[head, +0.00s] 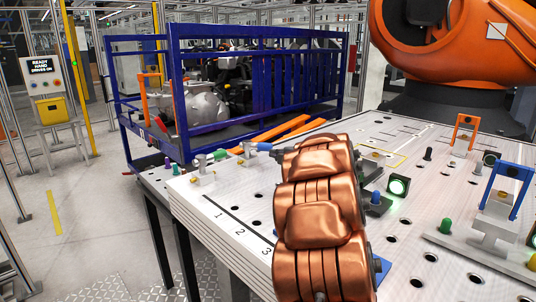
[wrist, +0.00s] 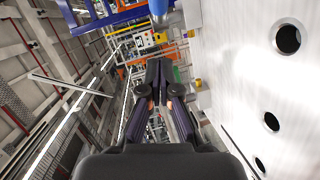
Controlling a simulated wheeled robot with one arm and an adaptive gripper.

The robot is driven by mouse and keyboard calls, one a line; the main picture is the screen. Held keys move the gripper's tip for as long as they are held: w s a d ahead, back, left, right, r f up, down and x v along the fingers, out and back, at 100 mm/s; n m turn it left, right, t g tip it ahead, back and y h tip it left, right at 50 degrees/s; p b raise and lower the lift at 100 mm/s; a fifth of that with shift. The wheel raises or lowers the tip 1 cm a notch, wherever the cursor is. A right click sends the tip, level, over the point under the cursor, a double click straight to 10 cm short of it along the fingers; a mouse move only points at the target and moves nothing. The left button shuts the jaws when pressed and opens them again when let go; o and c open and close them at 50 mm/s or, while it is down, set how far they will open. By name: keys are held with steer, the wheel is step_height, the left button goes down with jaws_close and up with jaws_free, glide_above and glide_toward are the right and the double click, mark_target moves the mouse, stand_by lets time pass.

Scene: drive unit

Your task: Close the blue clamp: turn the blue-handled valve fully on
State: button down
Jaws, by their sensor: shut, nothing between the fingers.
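The blue clamp (head: 510,183) stands at the right of the white table in the head view, on a light grey block, with its blue arms raised and leaning. A small blue handle (head: 263,146), apparently the valve's, shows at the table's far left edge, just left of my copper arm. A blue rounded part (wrist: 158,8) is at the top of the wrist view, beyond my fingertips; I cannot tell whether it is the same handle. My gripper (wrist: 159,66) is shut and empty, beside the table's edge in the wrist view. In the head view my arm hides it.
The white table (head: 225,215) has several round holes and printed numbers. An orange clamp (head: 464,130), a green-lit button box (head: 398,187) and several pegs stand on it. A blue-framed cage (head: 245,85) stands behind. Floor at the left is open.

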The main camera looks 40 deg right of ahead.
steer(key=p, duration=0.2)
glide_toward(259, 146)
steer(key=w+a, duration=0.2)
steer(key=w, duration=0.2)
steer(key=shift+w+d+f+p, duration=0.25)
steer(key=shift+w+d, duration=0.05)
steer(key=shift+d, duration=0.3)
steer(key=shift+w+d+f+p, duration=0.2)
steer(key=shift+w+d+f, duration=0.1)
steer(key=shift+d, duration=0.25)
steer(key=shift+w+d+f+p, duration=0.2)
steer(key=shift+w+d+p, duration=0.05)
steer(key=shift+d, duration=0.35)
steer(key=shift+a, duration=0.15)
steer(key=shift+d+r+y+p, duration=0.1)
steer(key=shift+d+y+p, duration=0.2)
steer(key=shift+p, duration=0.2)
